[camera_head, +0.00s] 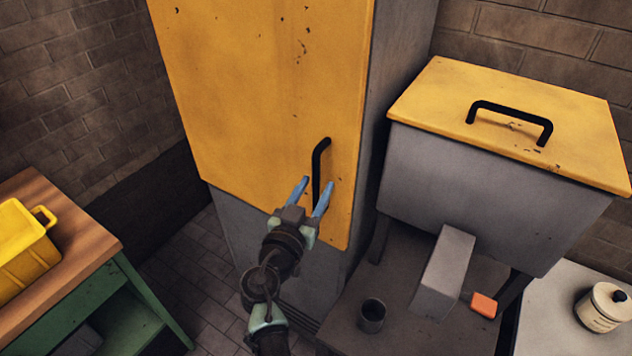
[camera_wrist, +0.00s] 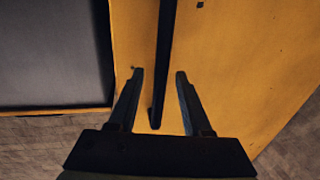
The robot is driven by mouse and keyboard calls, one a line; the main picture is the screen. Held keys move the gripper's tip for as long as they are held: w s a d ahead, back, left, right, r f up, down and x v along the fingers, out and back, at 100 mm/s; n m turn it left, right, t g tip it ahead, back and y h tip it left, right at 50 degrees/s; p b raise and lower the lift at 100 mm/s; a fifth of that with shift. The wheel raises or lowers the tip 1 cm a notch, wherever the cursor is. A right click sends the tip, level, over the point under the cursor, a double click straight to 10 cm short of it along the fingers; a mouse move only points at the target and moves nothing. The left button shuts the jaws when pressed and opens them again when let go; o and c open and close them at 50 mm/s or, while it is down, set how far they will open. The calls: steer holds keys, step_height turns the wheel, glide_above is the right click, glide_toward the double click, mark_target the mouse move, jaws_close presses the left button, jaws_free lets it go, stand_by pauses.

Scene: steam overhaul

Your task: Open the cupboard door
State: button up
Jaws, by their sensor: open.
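The cupboard door (camera_head: 255,75) is a tall yellow panel with dark chips on a grey cupboard body (camera_head: 385,75). It looks closed in the head view. Its black bar handle (camera_head: 317,165) runs upright near the door's lower right edge. My gripper (camera_head: 312,190) is open at the handle's lower part, with its blue fingers pointing toward the door. In the wrist view my gripper (camera_wrist: 158,75) has one finger on each side of the handle (camera_wrist: 164,60), spread apart from it. I cannot tell how deep the handle lies between the fingers.
A grey box with a yellow lid (camera_head: 520,120) and black handle stands at the right. Below it are a grey block (camera_head: 443,272), a dark cup (camera_head: 371,316) and an orange piece (camera_head: 484,305). A wooden-topped green bench (camera_head: 90,235) with a yellow bin (camera_head: 22,250) stands left.

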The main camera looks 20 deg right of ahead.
steer(key=shift+w+d, duration=0.35)
steer(key=shift+w, duration=0.1)
jaws_close()
stand_by(1.2)
